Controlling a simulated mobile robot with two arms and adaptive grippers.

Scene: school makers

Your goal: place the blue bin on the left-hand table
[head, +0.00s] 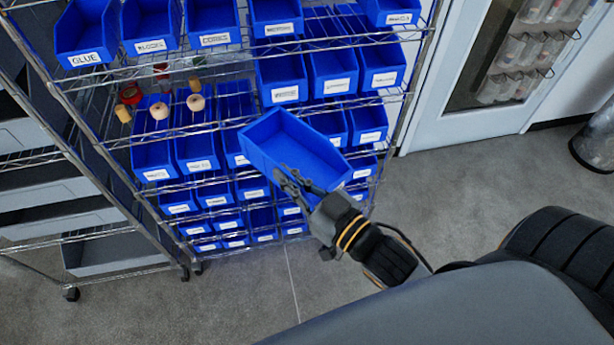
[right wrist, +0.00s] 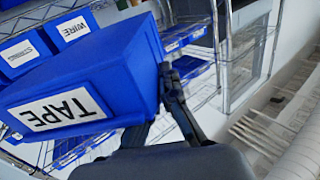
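The blue bin (head: 292,145) is an open, empty-looking plastic tray, held tilted in front of the wire rack in the head view. In the right wrist view the bin (right wrist: 100,85) fills the left half, and its white label reads TAPE upside down. My right gripper (head: 292,181) is at the bin's near lower wall with its fingers closed on it; part of the grip is hidden by the bin. Fingers of the gripper (right wrist: 172,95) show against the bin's side in the right wrist view. My left gripper is not in view. No table shows.
A wire rack (head: 62,95) with rows of labelled blue bins (head: 210,22) stands close behind the held bin. Wooden and red spools (head: 159,110) sit on it. Another shelf unit is at left. A white door (head: 470,120) is at right. Grey floor (head: 450,185) is clear between.

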